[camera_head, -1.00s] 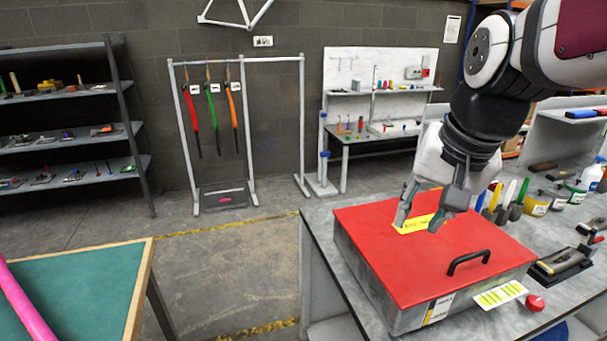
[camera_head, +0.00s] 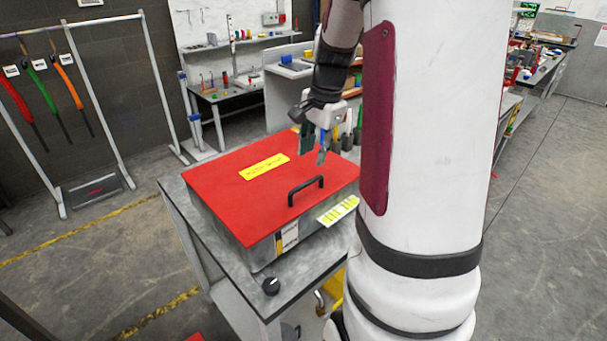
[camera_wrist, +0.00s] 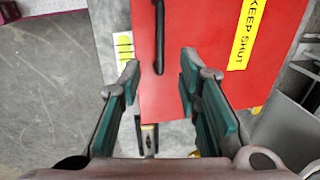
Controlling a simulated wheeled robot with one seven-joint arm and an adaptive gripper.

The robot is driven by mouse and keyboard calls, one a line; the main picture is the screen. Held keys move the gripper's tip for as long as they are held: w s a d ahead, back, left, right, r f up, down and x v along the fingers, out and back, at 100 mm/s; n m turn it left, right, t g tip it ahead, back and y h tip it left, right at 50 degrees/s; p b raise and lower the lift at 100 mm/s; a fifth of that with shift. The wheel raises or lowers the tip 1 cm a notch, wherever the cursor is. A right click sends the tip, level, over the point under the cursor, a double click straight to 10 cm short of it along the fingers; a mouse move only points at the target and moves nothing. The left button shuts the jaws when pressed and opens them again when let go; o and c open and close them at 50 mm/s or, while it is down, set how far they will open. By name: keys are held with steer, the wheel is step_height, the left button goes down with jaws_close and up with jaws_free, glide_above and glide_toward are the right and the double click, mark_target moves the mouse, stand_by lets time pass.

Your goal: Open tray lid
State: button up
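The tray is a grey metal box (camera_head: 268,251) on the workbench, covered by a flat red lid (camera_head: 225,188). The lid lies shut and has a black handle (camera_head: 306,190) near its front edge and a yellow label (camera_head: 264,167). My gripper (camera_head: 312,154) is open and empty above the far right part of the lid, apart from the handle. In the wrist view, the handle (camera_wrist: 159,40) lies ahead between the spread fingers (camera_wrist: 160,82), and the yellow label there reads "KEEP SHUT" (camera_wrist: 247,32).
A yellow-marked card (camera_head: 338,210) lies beside the box's front right. A black knob (camera_head: 271,286) is near the bench's front edge. Brushes (camera_head: 346,133) stand behind my gripper. A rack with hanging coloured items (camera_head: 37,92) stands on the left; the floor before it is clear.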

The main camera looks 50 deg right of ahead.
mark_target(307, 182)
steer(key=f, duration=0.3)
steer(key=w+f, duration=0.1)
steer(key=f, duration=0.5)
steer(key=shift+w+p, duration=0.4)
jaws_close()
